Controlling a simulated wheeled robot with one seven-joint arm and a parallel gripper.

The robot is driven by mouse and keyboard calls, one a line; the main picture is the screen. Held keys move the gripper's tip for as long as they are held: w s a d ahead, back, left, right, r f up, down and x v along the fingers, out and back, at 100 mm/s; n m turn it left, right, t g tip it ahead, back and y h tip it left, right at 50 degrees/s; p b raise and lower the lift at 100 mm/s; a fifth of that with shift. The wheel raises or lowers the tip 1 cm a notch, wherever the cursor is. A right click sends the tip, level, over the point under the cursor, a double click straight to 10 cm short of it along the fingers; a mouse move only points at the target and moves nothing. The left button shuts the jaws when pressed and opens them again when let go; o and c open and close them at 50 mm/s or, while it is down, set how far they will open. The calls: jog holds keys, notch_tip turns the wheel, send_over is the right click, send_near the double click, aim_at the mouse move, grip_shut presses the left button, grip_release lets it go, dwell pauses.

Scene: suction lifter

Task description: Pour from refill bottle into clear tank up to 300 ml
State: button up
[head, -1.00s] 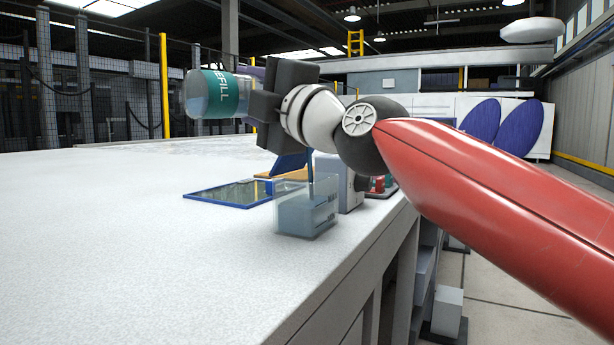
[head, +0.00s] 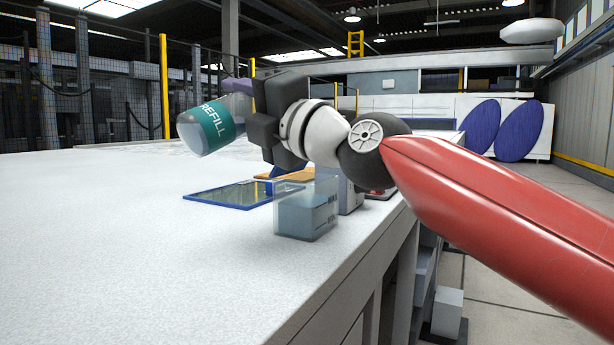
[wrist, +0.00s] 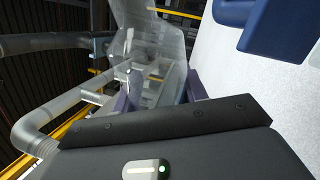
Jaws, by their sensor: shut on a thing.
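The refill bottle (head: 212,122) is clear with a teal REFILL label. It is held in the air above the table, tilted with its labelled end down to the left in the head view. My gripper (head: 250,95) is shut on the bottle; the clear bottle body (wrist: 152,50) also shows between the finger tips in the wrist view. The clear tank (head: 305,212) stands upright on the table, below and to the right of the bottle. It holds bluish liquid below its rim and has dark marks on its right side. The liquid level against the marks is too small to read.
A blue-framed flat panel (head: 230,194) lies left of the tank. An orange-brown piece (head: 298,174) and a grey block (head: 350,195) stand behind the tank. The white table (head: 120,240) is clear at left and front; its right edge runs close to the tank.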

jog(key=shift+w+d+r+n+p, duration=0.1)
jog(key=shift+r+n+p, duration=0.5)
jog(key=shift+r+p, duration=0.65)
jog(key=shift+f+n+g+b, duration=0.1)
jog(key=shift+n+g+b, duration=0.2)
jog(key=shift+n+b, duration=0.15)
jog(key=shift+w+d+f+n+g+y, duration=0.2)
jog(key=shift+n+g+y, duration=0.15)
jog(key=shift+n, duration=0.4)
jog(key=shift+w+d+r+n+g+p, duration=0.1)
jog(key=shift+r+n+g+p, duration=0.15)
jog(key=shift+r+n+p, duration=0.5)
jog(key=shift+w+d+n+p, duration=0.15)
jog(key=shift+n+p, duration=0.3)
jog(key=shift+p, duration=0.25)
jog(key=shift+n+g, duration=0.4)
jog(key=shift+n, duration=1.1)
jog(key=n, duration=0.1)
jog(key=f+n+g, duration=0.1)
jog(key=n, duration=0.1)
jog(key=shift+s+a+f, duration=0.15)
jog(key=shift+s+a, duration=0.2)
jog(key=shift+a, duration=0.05)
jog(key=shift+n, duration=0.7)
jog(key=shift+s+a+f+n+g+h, duration=0.15)
jog(key=shift+f+n+g+h, duration=0.3)
jog(key=shift+f+n, duration=0.55)
notch_tip(320, 180, up, 6)
jog(key=shift+f, duration=0.1)
